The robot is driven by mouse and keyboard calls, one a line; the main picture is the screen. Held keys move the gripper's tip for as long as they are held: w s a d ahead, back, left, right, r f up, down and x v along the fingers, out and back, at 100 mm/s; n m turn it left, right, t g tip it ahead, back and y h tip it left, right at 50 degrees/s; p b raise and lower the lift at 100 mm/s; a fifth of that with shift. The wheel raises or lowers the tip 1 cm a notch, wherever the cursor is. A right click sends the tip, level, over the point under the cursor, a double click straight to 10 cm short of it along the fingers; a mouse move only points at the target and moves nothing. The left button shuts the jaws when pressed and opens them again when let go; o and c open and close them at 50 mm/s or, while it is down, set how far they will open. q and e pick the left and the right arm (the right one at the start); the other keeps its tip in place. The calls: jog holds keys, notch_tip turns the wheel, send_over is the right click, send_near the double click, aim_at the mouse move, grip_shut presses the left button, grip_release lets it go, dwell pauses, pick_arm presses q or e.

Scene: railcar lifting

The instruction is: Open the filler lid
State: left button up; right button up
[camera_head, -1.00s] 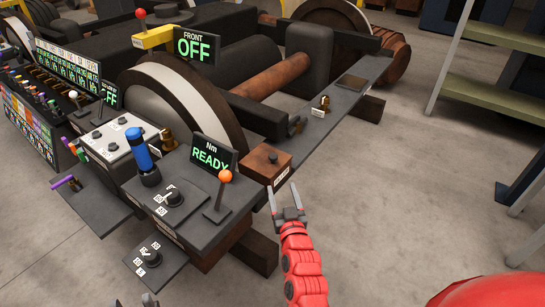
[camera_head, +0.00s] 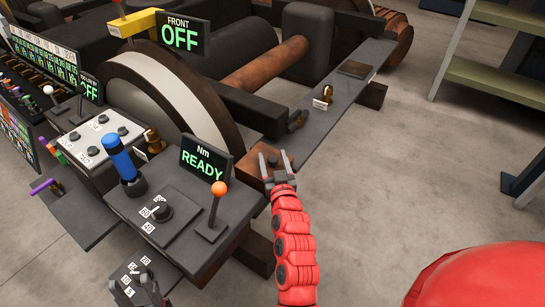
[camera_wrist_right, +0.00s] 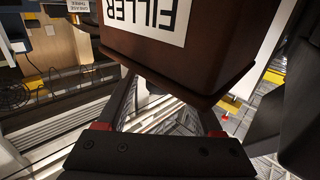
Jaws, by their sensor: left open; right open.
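The filler is a small rusty-brown box (camera_head: 247,169) on the dark bench, beside the "READY" display. In the right wrist view its brown side (camera_wrist_right: 130,48) fills the top, with an upside-down "FILLER" label (camera_wrist_right: 153,14). Its protruding lid rim (camera_wrist_right: 168,88) is at the lower edge and looks closed. My right gripper (camera_head: 274,156) is open at the box and overlaps it in the head view; I cannot tell whether it touches. Its fingers are partly hidden by the box in the wrist view. My left gripper (camera_head: 135,285) is open and empty at the bottom, near the front dial panel.
An orange-knobbed lever (camera_head: 216,205), the "READY" display (camera_head: 204,165) and a blue handle (camera_head: 121,160) stand left of the box. A brass fitting (camera_head: 326,94) sits farther along the bench. The floor at right is clear up to the shelf (camera_head: 490,80).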

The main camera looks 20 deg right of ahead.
grip_shut()
dwell(1.3)
